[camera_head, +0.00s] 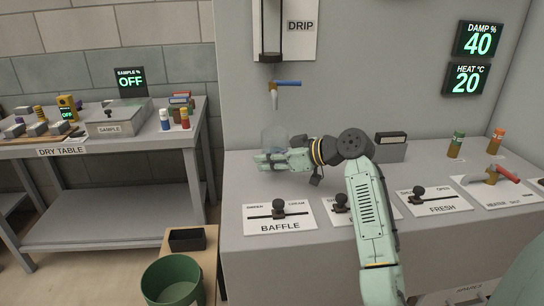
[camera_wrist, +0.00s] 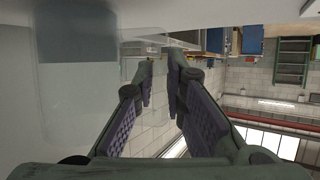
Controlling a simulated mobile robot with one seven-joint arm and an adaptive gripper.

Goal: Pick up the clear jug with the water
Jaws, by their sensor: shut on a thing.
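The clear jug (camera_head: 274,138) is see-through and faint in the head view, standing at the back left of the grey counter, below the drip tap. My gripper (camera_head: 265,160) is at the jug, its fingers pointing left across the jug's front. In the wrist view the jug (camera_wrist: 75,60) fills the upper left, with a darker grey patch seen through it. My fingers (camera_wrist: 162,85) are close together with clear material at their tips, shut on the jug. The exact grip spot is hard to see. I cannot make out the water level, nor whether the jug's base touches the counter.
A tap with a blue handle (camera_head: 285,84) hangs above the jug. The baffle slider panel (camera_head: 279,215) is in front, with the fresh panel (camera_head: 441,200) to the right. A dark box (camera_head: 391,147) stands behind my arm. A green bin (camera_head: 172,281) is at lower left.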

